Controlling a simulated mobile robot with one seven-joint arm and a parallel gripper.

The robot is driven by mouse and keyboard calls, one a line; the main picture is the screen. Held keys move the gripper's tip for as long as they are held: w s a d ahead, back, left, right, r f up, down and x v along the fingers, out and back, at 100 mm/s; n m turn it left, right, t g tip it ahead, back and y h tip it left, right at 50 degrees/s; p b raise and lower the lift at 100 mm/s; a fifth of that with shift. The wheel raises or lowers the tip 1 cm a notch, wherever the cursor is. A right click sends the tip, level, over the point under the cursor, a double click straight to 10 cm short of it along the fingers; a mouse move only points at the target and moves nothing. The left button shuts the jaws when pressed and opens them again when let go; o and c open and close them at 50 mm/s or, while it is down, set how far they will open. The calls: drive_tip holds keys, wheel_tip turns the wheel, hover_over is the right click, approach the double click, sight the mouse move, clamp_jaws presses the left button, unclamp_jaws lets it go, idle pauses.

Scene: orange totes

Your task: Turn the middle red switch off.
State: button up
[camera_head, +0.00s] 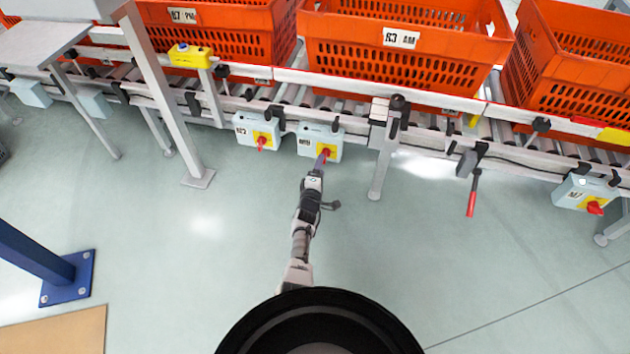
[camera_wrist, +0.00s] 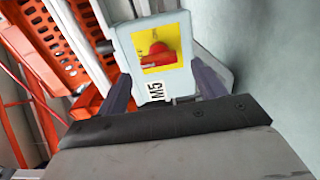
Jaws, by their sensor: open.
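The middle red switch (camera_head: 326,152) sits on a yellow plate on a pale grey box (camera_head: 307,144) fixed to the conveyor's front side. In the wrist view the red knob (camera_wrist: 158,57) shows on its yellow plate, lying roughly across it, and the box carries the label M5 (camera_wrist: 156,91). My gripper (camera_head: 322,164) is close in front of this box. In the wrist view my gripper (camera_wrist: 163,82) is open, with one dark finger on each side of the box's image. The red knob lies beyond the fingertips and nothing is held. Whether a finger touches the box cannot be told.
Another switch box with a red knob (camera_head: 262,143) is close on the left, and one (camera_head: 595,208) is far right. A red-handled lever (camera_head: 472,196) hangs right of a conveyor leg (camera_head: 380,172). Orange totes (camera_head: 400,58) stand on the rollers. The floor in front is clear.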

drive_tip(key=p+v, duration=0.3)
drive_tip(key=v, duration=0.5)
drive_tip(key=shift+s+p, duration=0.3)
drive_tip(key=shift+p, duration=0.05)
